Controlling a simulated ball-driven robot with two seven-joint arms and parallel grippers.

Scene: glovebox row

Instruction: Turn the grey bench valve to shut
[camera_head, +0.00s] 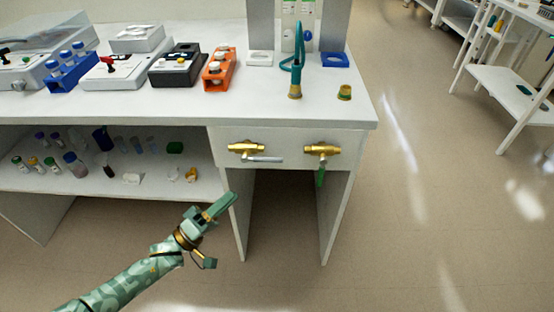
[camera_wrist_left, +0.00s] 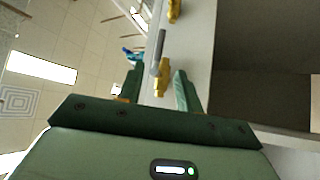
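The grey bench valve (camera_head: 245,148) is a brass valve on the white bench's front panel, the left of two. Its grey lever (camera_head: 265,159) lies roughly level and points right. In the left wrist view the valve's brass body (camera_wrist_left: 161,82) and grey lever (camera_wrist_left: 158,48) show beyond and between my fingertips. My left gripper (camera_head: 226,199) is below and left of the valve, apart from it. In the left wrist view its two fingers (camera_wrist_left: 159,88) are spread with nothing between them. My right gripper is not in view.
A second brass valve (camera_head: 322,149) with a green lever (camera_head: 320,177) pointing down sits to the right. A shelf (camera_head: 100,183) with several vials and bottles is left of the valves. Equipment stands on the bench top (camera_head: 300,110). Open floor (camera_head: 430,200) lies to the right.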

